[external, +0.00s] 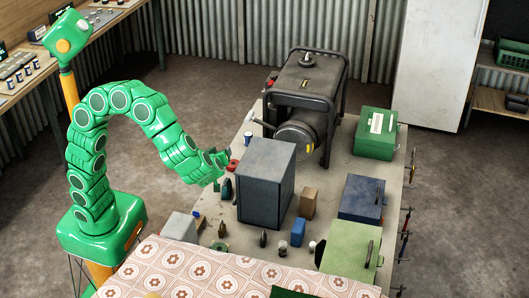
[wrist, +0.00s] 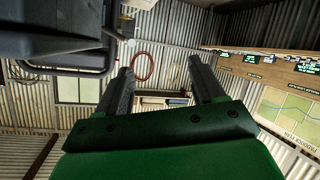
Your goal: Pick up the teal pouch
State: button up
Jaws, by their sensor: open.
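My gripper (external: 224,160) hangs over the left edge of the workbench, left of a tall dark grey box. In the wrist view its two fingers (wrist: 160,66) stand well apart with nothing held between them. The wrist view looks toward walls and ceiling, and I cannot make out a pouch there.
The tall grey box (external: 266,185) stands close right of my gripper. A black-framed generator (external: 305,95) is behind it. Small bottles, a blue item (external: 298,232) and a brown block (external: 309,203) stand around it. Green (external: 375,140) and dark blue (external: 361,198) boxes line the right.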

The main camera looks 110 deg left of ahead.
notch_tip(320, 180, down, 5)
jog(key=s+g, duration=0.2)
jog(key=s, duration=0.1)
jog(key=m+t, duration=0.2)
jog(key=m, duration=0.2)
send_near(226, 181)
jog(key=shift+w+x, duration=0.2)
jog(key=shift+x, duration=2.4)
jog(key=shift+s+x, duration=0.25)
jog(key=shift+x, duration=2.2)
jog(key=shift+f, duration=0.1)
jog(key=c, duration=1.1)
